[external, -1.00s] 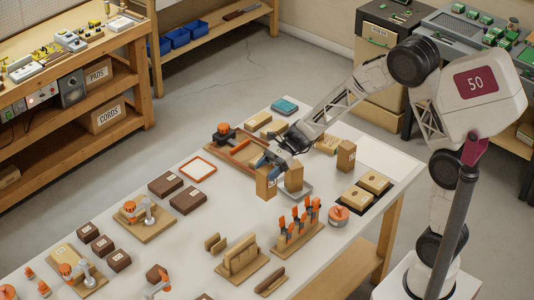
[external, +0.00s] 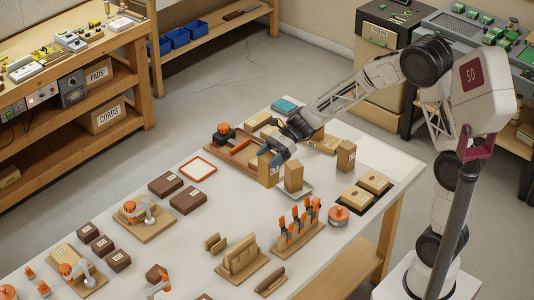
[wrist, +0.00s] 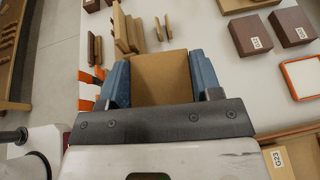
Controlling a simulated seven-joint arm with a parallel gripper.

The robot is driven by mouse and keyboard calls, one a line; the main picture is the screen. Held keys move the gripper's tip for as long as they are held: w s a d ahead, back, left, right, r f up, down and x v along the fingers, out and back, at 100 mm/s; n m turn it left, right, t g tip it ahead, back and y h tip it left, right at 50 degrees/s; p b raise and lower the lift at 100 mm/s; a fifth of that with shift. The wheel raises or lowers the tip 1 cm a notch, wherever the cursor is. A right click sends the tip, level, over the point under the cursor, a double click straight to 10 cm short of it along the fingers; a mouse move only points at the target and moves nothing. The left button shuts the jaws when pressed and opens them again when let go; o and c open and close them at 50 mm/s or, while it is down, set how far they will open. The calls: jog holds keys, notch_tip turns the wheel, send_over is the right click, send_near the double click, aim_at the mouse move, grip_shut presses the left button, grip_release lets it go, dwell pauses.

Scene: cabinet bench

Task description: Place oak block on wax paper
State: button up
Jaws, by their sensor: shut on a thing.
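In the wrist view the block (wrist: 162,78) sits between the two blue fingers. I cannot tell for sure which flat piece is the wax paper: a white square with an orange rim (external: 198,169) lies to the left, and a pale flat sheet (external: 390,160) lies at the table's right end.
Brown boxes (external: 188,200) lie left of the gripper. A rack with orange-handled tools (external: 298,225) and an upright tan box (external: 346,155) stand to the right.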

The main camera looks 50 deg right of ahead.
jog(key=s+d+m+t+h, duration=0.1)
jog(key=s+d+m+t, duration=0.15)
jog(key=d, duration=0.95)
jog(key=s+d+m+t+h, duration=0.1)
jog(key=s+d+m+t, duration=0.2)
jog(key=d, duration=1)
jog(key=s+d+m+t+h, duration=0.3)
jog(key=s+d, duration=0.4)
jog(key=d, duration=0.4)
jog(key=s+d+m+t+h, duration=0.35)
jog(key=s+d, duration=0.35)
jog(key=d, duration=0.3)
notch_tip(320, 180, down, 10)
jog(key=shift+g, duration=0.4)
jog(key=shift+r, duration=0.1)
jog(key=w+d+f, duration=0.1)
jog(key=w+d, duration=0.7)
jog(key=w, duration=0.5)
jog(key=shift+w+d+f, duration=0.2)
jog(key=shift+w+f, duration=0.05)
